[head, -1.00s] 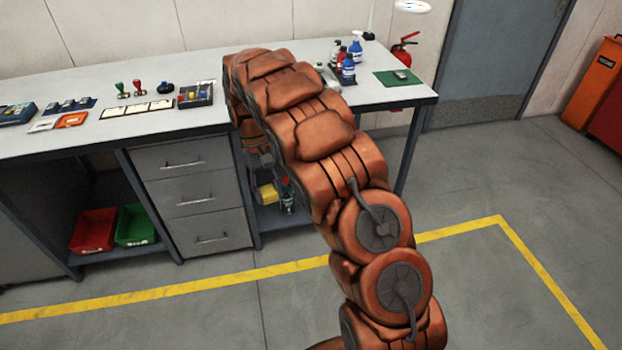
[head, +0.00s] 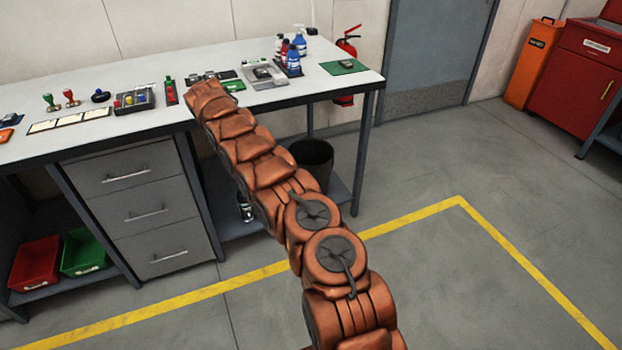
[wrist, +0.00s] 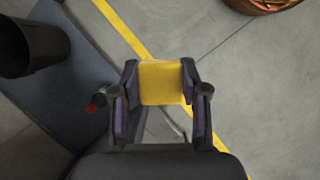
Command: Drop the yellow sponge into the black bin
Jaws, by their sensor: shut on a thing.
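The yellow sponge (wrist: 161,83) is between the fingers of my gripper (wrist: 160,90) in the wrist view. My gripper is shut on it and holds it clear above the floor. The black bin (head: 312,163) stands on the low shelf under the workbench in the head view, partly hidden by my arm. The bin (wrist: 30,45) also shows in the wrist view, to the upper left of the gripper and apart from it. In the head view my gripper and the sponge are hidden behind my arm.
The workbench (head: 330,52) holds bottles (head: 293,62), stamps and trays. Its leg (head: 362,150) stands right of the bin. A bottle (head: 245,208) stands on the low shelf (head: 338,190). Open floor (head: 430,270) with a yellow line lies in front.

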